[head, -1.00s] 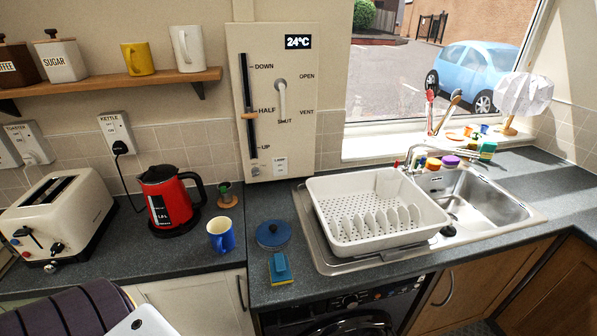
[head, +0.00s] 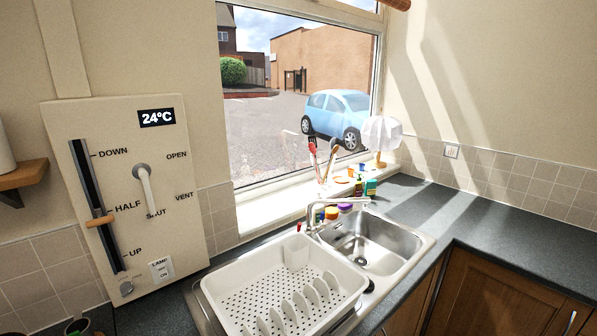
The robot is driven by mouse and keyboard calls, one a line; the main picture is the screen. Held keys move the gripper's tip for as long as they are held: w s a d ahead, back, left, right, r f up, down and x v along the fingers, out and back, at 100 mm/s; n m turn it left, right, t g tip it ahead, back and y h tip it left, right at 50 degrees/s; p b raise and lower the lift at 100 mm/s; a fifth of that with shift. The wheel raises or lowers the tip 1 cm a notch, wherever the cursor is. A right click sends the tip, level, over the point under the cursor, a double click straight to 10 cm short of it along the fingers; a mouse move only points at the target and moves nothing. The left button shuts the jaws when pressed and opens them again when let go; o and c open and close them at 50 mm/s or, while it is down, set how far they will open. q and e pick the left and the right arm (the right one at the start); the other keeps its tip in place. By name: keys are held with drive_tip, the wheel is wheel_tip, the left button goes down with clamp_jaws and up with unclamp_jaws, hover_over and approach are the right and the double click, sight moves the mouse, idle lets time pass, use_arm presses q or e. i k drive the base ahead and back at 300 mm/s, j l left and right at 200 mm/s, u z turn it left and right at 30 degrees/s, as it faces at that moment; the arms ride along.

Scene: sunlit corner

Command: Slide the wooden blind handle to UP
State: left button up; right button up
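The wooden blind handle (head: 99,221) is a small tan peg on a dark vertical slot (head: 87,180) at the left of a cream wall panel (head: 160,235). The slot is marked DOWN at the top, HALF in the middle and UP at the bottom. A rolled wooden blind end (head: 397,4) shows at the top edge above the window. Neither of my grippers is in the head view.
The panel also bears a grey lever (head: 147,190) with OPEN, VENT and SHUT marks, and a lamp switch (head: 161,269). A white dish rack (head: 340,303) and a sink (head: 372,240) stand below right. A wall shelf (head: 25,175) juts out at left.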

sight(101, 219)
drive_tip(key=l+u, duration=0.1)
drive_tip(key=u, duration=1.25)
drive_tip(key=k+j, duration=0.05)
drive_tip(key=j, duration=0.05)
